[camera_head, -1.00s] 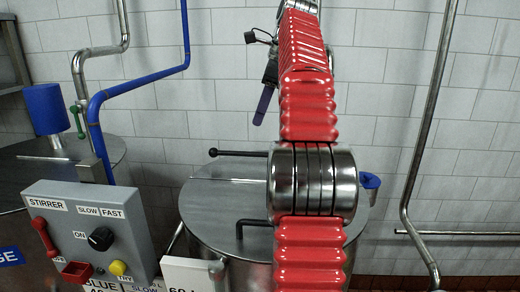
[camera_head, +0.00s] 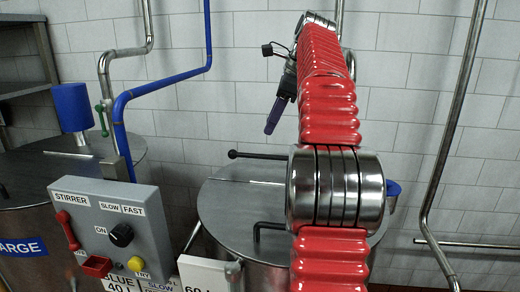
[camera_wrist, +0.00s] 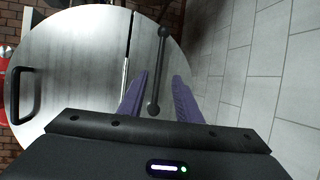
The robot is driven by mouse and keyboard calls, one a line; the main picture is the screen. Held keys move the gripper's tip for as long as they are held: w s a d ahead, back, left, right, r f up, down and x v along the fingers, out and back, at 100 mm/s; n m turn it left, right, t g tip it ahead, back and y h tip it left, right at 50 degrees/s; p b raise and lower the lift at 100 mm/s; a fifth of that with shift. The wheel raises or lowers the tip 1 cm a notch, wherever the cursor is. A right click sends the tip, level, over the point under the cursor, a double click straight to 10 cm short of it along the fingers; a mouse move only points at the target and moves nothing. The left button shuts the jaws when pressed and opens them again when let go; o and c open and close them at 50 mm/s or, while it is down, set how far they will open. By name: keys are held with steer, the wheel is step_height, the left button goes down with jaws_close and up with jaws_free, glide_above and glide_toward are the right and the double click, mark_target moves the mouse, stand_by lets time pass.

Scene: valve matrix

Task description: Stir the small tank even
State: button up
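The small tank, with a round steel lid (camera_head: 225,210), stands behind my arm in the head view. A black rod with a ball end (camera_head: 233,154) reaches over the lid. In the wrist view the lid (camera_wrist: 75,70) shows a dark slot, and the black rod with ball ends (camera_wrist: 158,70) lies between my fingers in the picture. My gripper (camera_wrist: 160,78) has two purple fingers, open and holding nothing. In the head view my gripper (camera_head: 275,115) hangs above the lid, up and right of the ball end. My arm hides part of the tank.
A grey stirrer control box (camera_head: 110,225) with a red lever, black knob and yellow button stands at the front left. A larger tank (camera_head: 30,170) with a blue motor (camera_head: 70,107) is behind it. A steel pipe (camera_head: 450,140) runs down the tiled wall at right.

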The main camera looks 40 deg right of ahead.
mark_target(260, 155)
steer(key=x, duration=1)
steer(key=shift+w+a+f, duration=0.1)
steer(key=shift+w+f, duration=0.1)
steer(key=shift+f, duration=0.15)
jaws_close()
stand_by(0.3)
